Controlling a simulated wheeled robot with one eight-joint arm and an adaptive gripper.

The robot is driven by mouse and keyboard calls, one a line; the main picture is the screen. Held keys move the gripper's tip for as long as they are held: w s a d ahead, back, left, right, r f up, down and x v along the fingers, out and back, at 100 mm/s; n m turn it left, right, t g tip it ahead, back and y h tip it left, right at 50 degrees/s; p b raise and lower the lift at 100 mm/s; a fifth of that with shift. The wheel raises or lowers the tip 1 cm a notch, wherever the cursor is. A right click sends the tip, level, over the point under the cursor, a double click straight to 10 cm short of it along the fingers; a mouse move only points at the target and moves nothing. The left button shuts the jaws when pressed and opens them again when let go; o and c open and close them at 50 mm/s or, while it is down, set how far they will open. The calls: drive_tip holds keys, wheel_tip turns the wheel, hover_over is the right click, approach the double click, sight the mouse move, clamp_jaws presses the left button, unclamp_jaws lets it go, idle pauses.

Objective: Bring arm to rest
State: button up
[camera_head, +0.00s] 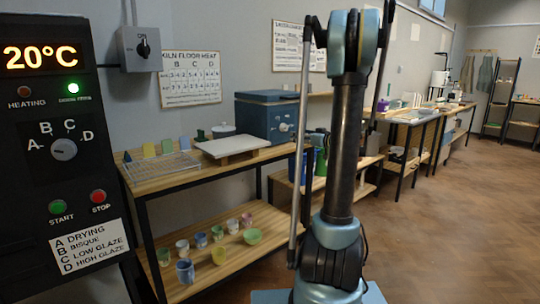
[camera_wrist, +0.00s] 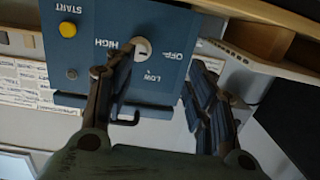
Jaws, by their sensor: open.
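My arm (camera_head: 345,150) stands upright across the middle of the head view, its links folded down on both sides. My gripper (camera_wrist: 158,100) shows in the wrist view with its two dark fingers spread apart and nothing between them. The fingers point at a blue control panel (camera_wrist: 85,50), which appears upside down. The panel has a white dial (camera_wrist: 141,48) with OFF, LOW and HIGH marks and a yellow START button (camera_wrist: 68,30). The dial lies beyond and between the fingers; I cannot tell if either finger touches the panel.
A blue box (camera_head: 262,118) stands on a wooden shelf unit behind my arm. A white board (camera_head: 232,145), a wire rack (camera_head: 160,167) and several cups stand on the shelves. A black control panel (camera_head: 62,150) reading 20°C stands at left. Open floor (camera_head: 440,220) lies at right.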

drive_tip(key=s+a+f+m+g+h, duration=0.15)
drive_tip(key=s+a, duration=0.25)
drive_tip(key=s, duration=0.4)
drive_tip(key=s+a+f+g+h, duration=0.1)
drive_tip(key=s+a+f+g, duration=0.25)
drive_tip(key=s, duration=0.35)
drive_tip(key=s+a+f+m+g+h, duration=0.15)
drive_tip(key=s+a, duration=0.25)
drive_tip(key=s, duration=0.4)
drive_tip(key=s+d+f+m+g+h, duration=0.1)
drive_tip(key=s+d+f+h, duration=0.1)
drive_tip(key=s+f, duration=0.2)
drive_tip(key=s+d+f+m+g+h, duration=0.1)
drive_tip(key=s+d+f+g+h, duration=0.1)
drive_tip(key=s, duration=0.9)
drive_tip(key=s+d+f+m+g+h, duration=0.1)
drive_tip(key=s+d+f+m+h, duration=0.1)
drive_tip(key=s+f, duration=0.3)
drive_tip(key=s+d, duration=0.1)
drive_tip(key=s, duration=0.1)
drive_tip(key=shift+s+d+f+g, duration=0.3)
drive_tip(key=shift+f+g, duration=0.05)
drive_tip(key=shift+f, duration=0.05)
drive_tip(key=shift+w+f, duration=0.2)
drive_tip(key=shift+w, duration=0.25)
